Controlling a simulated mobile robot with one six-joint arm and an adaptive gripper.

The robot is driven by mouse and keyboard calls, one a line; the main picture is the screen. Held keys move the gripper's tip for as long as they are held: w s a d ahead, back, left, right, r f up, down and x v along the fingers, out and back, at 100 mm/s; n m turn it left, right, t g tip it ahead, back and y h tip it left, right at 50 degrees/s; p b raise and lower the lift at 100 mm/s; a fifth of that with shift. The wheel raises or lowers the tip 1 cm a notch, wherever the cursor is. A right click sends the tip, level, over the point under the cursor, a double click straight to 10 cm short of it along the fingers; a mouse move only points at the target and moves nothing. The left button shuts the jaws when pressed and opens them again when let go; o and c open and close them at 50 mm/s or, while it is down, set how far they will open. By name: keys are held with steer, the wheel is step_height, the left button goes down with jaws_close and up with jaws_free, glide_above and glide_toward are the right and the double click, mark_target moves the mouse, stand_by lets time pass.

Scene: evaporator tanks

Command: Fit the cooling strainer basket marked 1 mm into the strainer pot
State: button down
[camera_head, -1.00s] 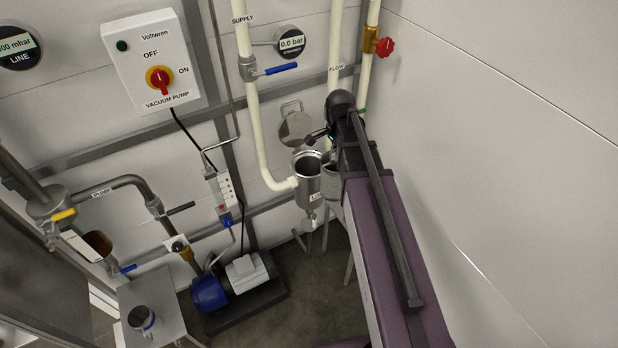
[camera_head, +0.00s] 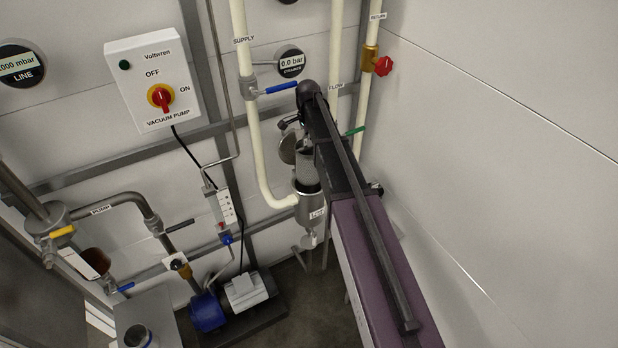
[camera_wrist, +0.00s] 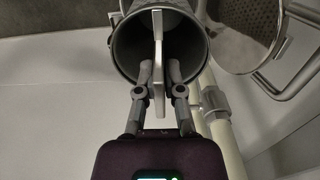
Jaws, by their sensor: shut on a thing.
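My gripper (camera_wrist: 160,75) is shut on the flat handle bar (camera_wrist: 158,25) that crosses the round mouth of the strainer basket (camera_wrist: 118,48) in the wrist view. In the head view the basket is a grey cylinder (camera_head: 306,166), partly hidden by my arm, roughly upright over the strainer pot (camera_head: 311,208). Its lower end is at the pot's mouth; I cannot tell how far inside it is. My fingers are hidden in the head view. No 1 mm marking is readable on the basket.
The pot's round lid (camera_head: 287,148) stands open behind it; it also shows in the wrist view (camera_wrist: 235,35). The supply pipe (camera_head: 258,150) runs close at left. A blue-handled valve (camera_head: 281,88) is above. Another cup-shaped container (camera_head: 138,338) stands on a steel stand at lower left.

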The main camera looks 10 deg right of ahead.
mark_target(308, 153)
steer(key=shift+s+f+b, duration=0.15)
steer(key=shift+f+b, duration=3)
steer(key=shift+f, duration=0.2)
steer(key=shift+s+f+b, duration=0.1)
steer(key=shift+f+b, duration=3.05)
steer(key=shift+f, duration=0.35)
steer(key=shift+f+b, duration=2.1)
steer(key=shift+b, duration=0.15)
steer(key=shift+f+b, duration=0.6)
steer(key=c, duration=0.8)
jaws_free()
steer(key=shift+o, duration=0.2)
steer(key=shift+r, duration=0.15)
step_height(308, 153, up, 13)
steer(key=p, duration=1.3)
steer(key=shift+w, duration=0.1)
